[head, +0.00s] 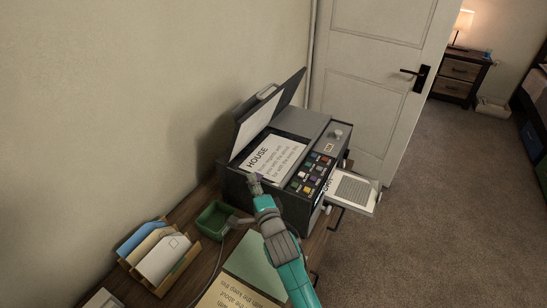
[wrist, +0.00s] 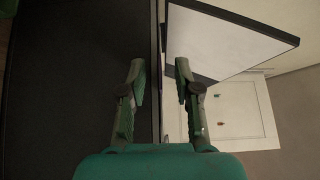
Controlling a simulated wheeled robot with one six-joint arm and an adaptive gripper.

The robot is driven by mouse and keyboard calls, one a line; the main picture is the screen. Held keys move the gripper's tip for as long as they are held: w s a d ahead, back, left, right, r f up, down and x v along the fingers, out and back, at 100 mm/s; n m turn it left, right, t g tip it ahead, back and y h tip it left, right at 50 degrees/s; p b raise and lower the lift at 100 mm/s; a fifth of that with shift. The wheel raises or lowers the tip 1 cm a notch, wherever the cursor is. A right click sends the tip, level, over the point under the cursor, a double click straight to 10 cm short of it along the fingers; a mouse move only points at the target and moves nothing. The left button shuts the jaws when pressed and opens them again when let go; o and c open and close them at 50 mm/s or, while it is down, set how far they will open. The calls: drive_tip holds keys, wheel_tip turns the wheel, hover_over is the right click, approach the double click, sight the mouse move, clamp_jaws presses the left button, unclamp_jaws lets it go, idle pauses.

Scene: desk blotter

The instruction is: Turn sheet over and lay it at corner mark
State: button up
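The sheet (head: 278,158), white with the printed word HOUSE and lines of text facing up, lies on top of the copier (head: 245,189) under its raised lid (head: 262,118). My gripper (head: 256,184) is at the near edge of the copier top, by the sheet's near left corner. In the wrist view my gripper (wrist: 159,78) has its two fingers apart, with a thin upright edge running between them and nothing clearly held. I cannot make out the corner mark; the arm may cover part of that edge.
A printed page (head: 353,189) rests on the copier's side tray at the right. A green tray (head: 213,220) and a wooden organiser (head: 158,256) with cards stand on the desk. A green blotter (head: 252,262) lies by my arm. A door (head: 375,70) stands behind.

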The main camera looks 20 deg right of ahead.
drive_tip(key=shift+w, duration=0.1)
clamp_jaws()
drive_tip(key=shift+r, duration=0.15)
